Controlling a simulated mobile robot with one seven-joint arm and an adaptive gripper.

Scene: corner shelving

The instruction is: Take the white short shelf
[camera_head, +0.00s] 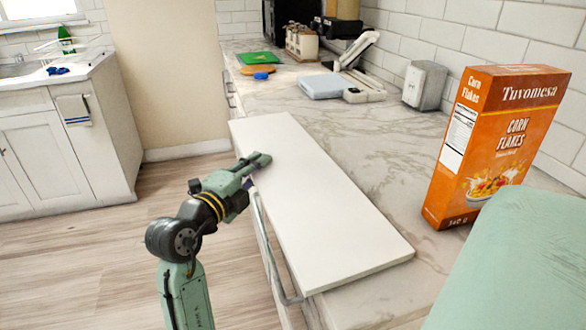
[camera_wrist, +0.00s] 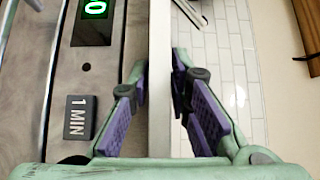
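The white short shelf (camera_head: 310,205) is a flat white board. It lies on the marble countertop, its long left side along the counter's front edge. My gripper (camera_head: 262,160) is at that side, towards the far end, with a finger visible over the board's top. In the wrist view the white shelf (camera_wrist: 160,70) is a narrow upright strip between the two purple-padded fingers of my gripper (camera_wrist: 160,85). The fingertips meet the strip on both sides, and the gripper looks shut on it. The contact itself is partly hidden.
An orange corn flakes box (camera_head: 500,140) stands right of the shelf. A grey toaster-like box (camera_head: 424,85) and a pale blue scale-like item (camera_head: 325,86) are farther back. A metal handle (camera_head: 270,245) runs below the counter edge. The wrist view shows a "1 MIN" button (camera_wrist: 80,117). Floor at left is clear.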

